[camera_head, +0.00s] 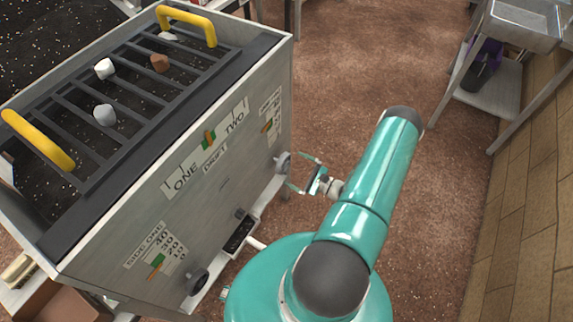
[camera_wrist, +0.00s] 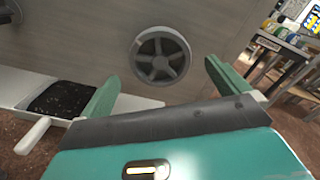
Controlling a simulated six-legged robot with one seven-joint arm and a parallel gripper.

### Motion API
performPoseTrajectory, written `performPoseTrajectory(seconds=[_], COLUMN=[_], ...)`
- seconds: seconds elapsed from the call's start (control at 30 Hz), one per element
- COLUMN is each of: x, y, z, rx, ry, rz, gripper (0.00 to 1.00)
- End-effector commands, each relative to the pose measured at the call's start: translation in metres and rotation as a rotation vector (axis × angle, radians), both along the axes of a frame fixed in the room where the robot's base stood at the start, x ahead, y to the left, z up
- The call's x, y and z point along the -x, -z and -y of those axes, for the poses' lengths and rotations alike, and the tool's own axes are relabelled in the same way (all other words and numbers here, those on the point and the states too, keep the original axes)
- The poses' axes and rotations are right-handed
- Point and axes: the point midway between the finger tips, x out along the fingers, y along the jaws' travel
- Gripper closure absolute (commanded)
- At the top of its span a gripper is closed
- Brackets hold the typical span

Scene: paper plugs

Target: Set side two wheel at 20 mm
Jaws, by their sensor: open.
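The side two wheel (camera_head: 283,162) is a grey spoked handwheel low on the right end of the machine's front panel. In the wrist view the wheel (camera_wrist: 161,56) shows its spokes and rim just beyond and between my fingertips. My gripper (camera_head: 306,174) is open, with its green fingers pointing at the panel; in the wrist view the fingers (camera_wrist: 160,85) stand on either side of the wheel, apart from it. The side two scale (camera_head: 268,118) is on the panel above the wheel, with an orange-brown marker; its numbers are too small to read.
The side one wheel (camera_head: 197,283) and side one scale (camera_head: 157,247) with a green marker are at the panel's lower left. A small tray (camera_head: 240,234) with dark contents and a white handle (camera_wrist: 33,135) juts out below. A metal stand (camera_head: 508,88) is at the right; brown floor between is clear.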

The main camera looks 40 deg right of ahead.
Motion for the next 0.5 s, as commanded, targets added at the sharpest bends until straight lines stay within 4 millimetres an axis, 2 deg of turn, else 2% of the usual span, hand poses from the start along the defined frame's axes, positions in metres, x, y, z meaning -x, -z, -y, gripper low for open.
performPoseTrajectory(seconds=[0.17,0.5], x=[0.0002,0.0004], y=[-0.0001,-0.0001], z=[0.0001,0.0002], rx=[0.141,0.557], ry=[0.001,0.001], rz=[0.051,0.198], gripper=[0.00,0.00])
